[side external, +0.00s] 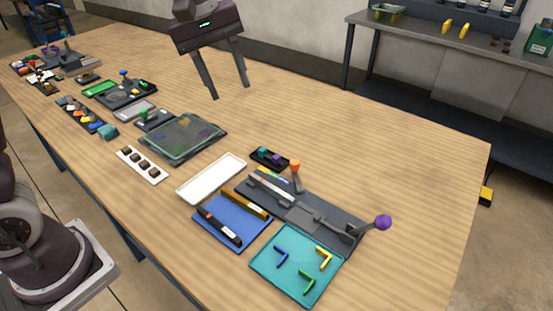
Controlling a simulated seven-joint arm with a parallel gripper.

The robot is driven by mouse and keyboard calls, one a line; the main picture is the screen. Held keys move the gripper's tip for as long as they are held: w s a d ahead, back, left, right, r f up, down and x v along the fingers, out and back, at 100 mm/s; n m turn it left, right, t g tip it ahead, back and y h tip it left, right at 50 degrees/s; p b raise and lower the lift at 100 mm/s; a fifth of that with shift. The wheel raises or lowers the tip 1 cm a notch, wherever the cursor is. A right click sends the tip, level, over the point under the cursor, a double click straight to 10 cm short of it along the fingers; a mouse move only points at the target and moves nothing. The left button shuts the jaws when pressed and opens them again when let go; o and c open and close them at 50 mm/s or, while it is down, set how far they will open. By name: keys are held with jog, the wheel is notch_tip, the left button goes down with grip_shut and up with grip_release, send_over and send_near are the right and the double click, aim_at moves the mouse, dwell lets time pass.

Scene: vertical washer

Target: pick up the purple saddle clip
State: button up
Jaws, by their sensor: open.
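A small purple piece (277,157), which looks like the purple saddle clip, sits in a small black tray (258,161) near the middle of the table. A teal piece (263,152) lies beside it in the same tray. The pieces are too small for me to make out their exact shape. My gripper (230,91) is open and empty, with its fingers pointing down. It is high above the table and shows up and left of the tray in the picture, apart from everything.
A dark fixture (310,215) with an orange-topped post (295,170) and a purple-knobbed lever (383,222) stands close to the tray. A white tray (212,180), blue tray (205,232) and teal tray (270,275) are nearby. The table's far right is clear.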

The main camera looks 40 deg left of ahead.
jog(key=w+f+n+g, duration=0.1)
jog(key=w+f+n, duration=0.2)
jog(key=w+f, duration=0.3)
jog(key=n+g+y, duration=0.1)
jog(key=n, duration=0.3)
send_over(277, 156)
jog(key=f, duration=1.3)
jog(key=shift+w+a, duration=0.1)
jog(key=shift+w, duration=0.1)
jog(key=f, duration=0.7)
jog(key=shift+s+f, duration=0.15)
jog(key=shift+s, duration=0.15)
grip_shut()
